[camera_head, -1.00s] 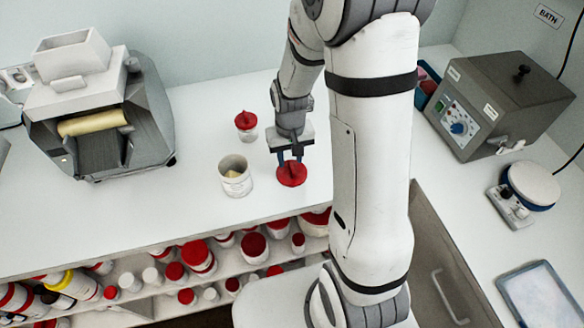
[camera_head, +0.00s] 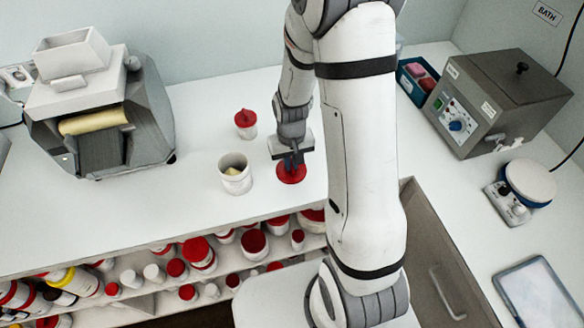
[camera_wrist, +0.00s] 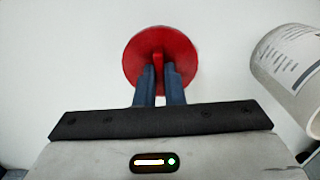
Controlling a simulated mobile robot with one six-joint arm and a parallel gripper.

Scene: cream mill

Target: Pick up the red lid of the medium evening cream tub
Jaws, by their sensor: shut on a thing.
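The red lid (camera_head: 291,175) is a round disc with a raised grip bar, on or just above the white worktop. In the wrist view the lid (camera_wrist: 135,62) shows from above. My gripper (camera_head: 291,163) is shut on the lid's grip bar; its two blue fingers (camera_wrist: 159,72) stand on either side of the bar. An open white tub (camera_head: 235,178) with pale cream inside stands just left of the lid. Its labelled side (camera_wrist: 290,62) shows at the right of the wrist view.
A smaller tub with a red lid (camera_head: 245,122) stands behind the open tub. A roller mill (camera_head: 95,105) is at the left, a water bath (camera_head: 495,100) and a scale (camera_head: 528,182) at the right. Red-lidded jars fill the shelf (camera_head: 130,310) below. The worktop left of the tub is clear.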

